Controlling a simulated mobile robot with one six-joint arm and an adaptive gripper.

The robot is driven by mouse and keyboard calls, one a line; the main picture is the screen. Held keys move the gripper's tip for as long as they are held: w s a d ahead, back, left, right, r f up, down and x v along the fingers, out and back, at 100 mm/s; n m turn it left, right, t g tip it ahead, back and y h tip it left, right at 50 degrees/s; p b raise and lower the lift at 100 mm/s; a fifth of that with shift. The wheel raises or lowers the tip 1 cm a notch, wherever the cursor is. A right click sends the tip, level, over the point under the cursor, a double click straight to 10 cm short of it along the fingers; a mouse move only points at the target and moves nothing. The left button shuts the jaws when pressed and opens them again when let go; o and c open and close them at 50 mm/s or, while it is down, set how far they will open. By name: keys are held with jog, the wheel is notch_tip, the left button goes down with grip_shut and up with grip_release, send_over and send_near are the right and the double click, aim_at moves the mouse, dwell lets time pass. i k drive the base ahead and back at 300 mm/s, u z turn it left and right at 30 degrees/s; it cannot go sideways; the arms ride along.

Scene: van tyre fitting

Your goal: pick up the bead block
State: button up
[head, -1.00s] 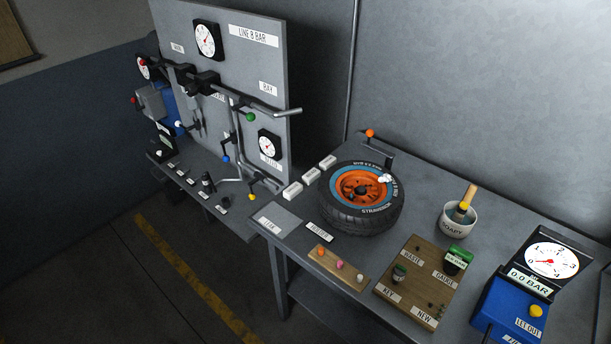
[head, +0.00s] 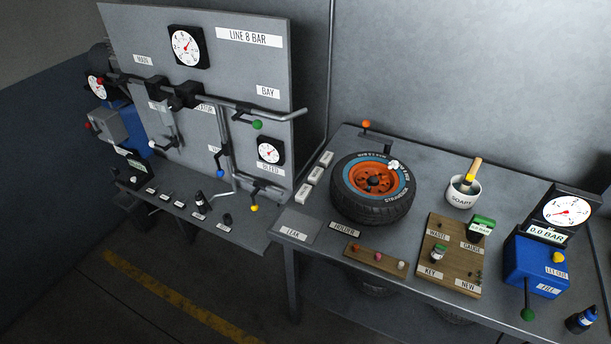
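No thing in view carries a readable bead block label. A small white piece (head: 393,164) sits at the upper right edge of the wheel's rim; I cannot tell whether it is the bead block. The tyre (head: 373,208) lies flat on the bench, with an orange rim (head: 357,181) and a blue ring around it. Several small white blocks or plates (head: 314,174) stand in a row left of the tyre; their text is too small to read. My gripper is not in view.
A board (head: 450,266) with small parts, a soap pot (head: 461,194) with a brush and a blue gauge box (head: 535,263) stand right of the tyre. A peg strip (head: 375,260) lies in front. The piping panel (head: 225,60) rises at left. Floor in front is clear.

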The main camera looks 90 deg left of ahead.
aim_at(316, 174)
jog(key=z, duration=0.15)
jog(key=k, duration=0.8)
jog(key=u, duration=2.75)
jog(key=i, duration=0.95)
